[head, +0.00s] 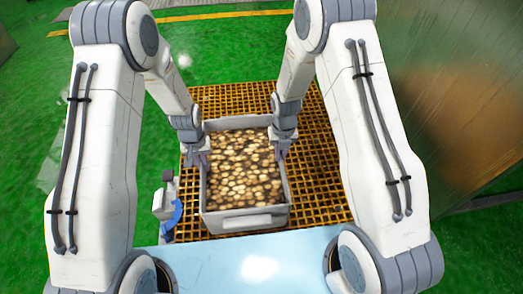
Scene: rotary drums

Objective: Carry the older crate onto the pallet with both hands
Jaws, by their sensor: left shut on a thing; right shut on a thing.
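A grey crate (240,222) full of small brown and tan pieces is in the middle of the head view. My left gripper (201,160) is shut on its left side wall, towards the far end. My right gripper (281,150) is shut on its right side wall, at about the same distance. The crate looks level. An orange-yellow grid surface (325,180) lies under and around it. I cannot tell whether the crate touches this grid or hangs above it. No marking showing the crate's age is readable.
A small white and blue device (165,204) stands left of the crate. A large metal drum-like surface (460,100) fills the right side. Green floor (30,110) is open at the left, with a yellow line (215,15) at the back.

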